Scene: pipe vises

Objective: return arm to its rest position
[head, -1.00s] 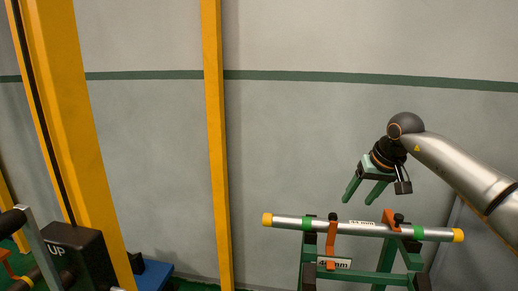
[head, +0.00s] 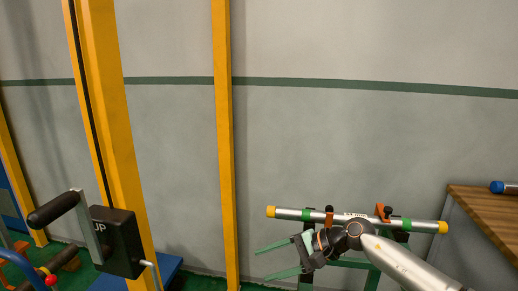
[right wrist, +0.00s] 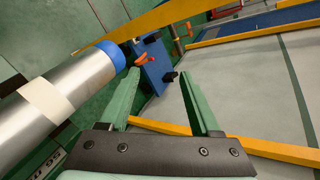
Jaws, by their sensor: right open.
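My right arm comes in from the lower right in the head view. Its gripper (head: 263,265) points left, low in front of the pipe stand, with its two green fingers apart and nothing between them. In the right wrist view the green fingers (right wrist: 160,82) are spread over an empty gap. The steel pipe with yellow end caps (head: 290,213) lies across the green stand (head: 353,263). My arm and gripper hide part of the stand. My left gripper is not in view.
A blue-capped pipe (right wrist: 65,92) is close beside the fingers at left in the wrist view. A wooden bench (head: 490,213) stands at right, a yellow post (head: 224,150) left of the gripper. A black crank box (head: 118,245) is at lower left.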

